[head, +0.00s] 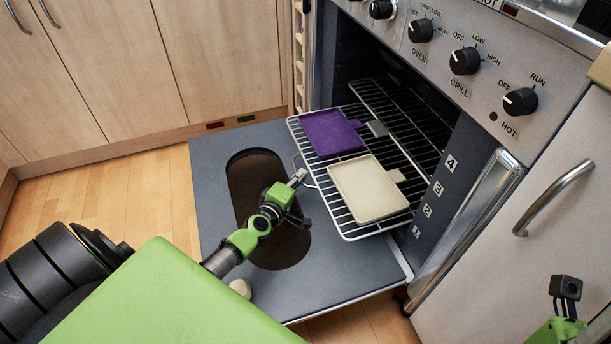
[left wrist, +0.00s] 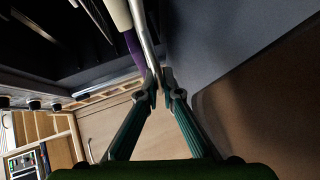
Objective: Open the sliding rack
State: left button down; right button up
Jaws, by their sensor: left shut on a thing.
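The wire sliding rack (head: 352,236) sticks partly out of the oven, above the lowered door. A purple tray (head: 331,133) and a cream tray (head: 368,190) lie on it. My left gripper (head: 299,178) is at the rack's front edge, over the door. In the left wrist view, its fingers (left wrist: 161,90) are closed around the rack's metal front rail (left wrist: 148,40), with the purple tray (left wrist: 133,48) just behind. My right gripper (head: 562,318) shows only in part at the lower right, away from the rack; its fingers cannot be made out.
The open oven door (head: 222,170) lies flat under the rack, with a dark window. Control knobs (head: 464,61) line the panel above. A closed door with a bar handle (head: 552,198) is at the right. Wooden cabinets (head: 120,70) stand at the back left, with bare floor before them.

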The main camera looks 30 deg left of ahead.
pick_arm(q)
jog(key=c, duration=2.2)
grip_release()
jog(key=v, duration=1.2)
jog(key=shift+f, duration=0.1)
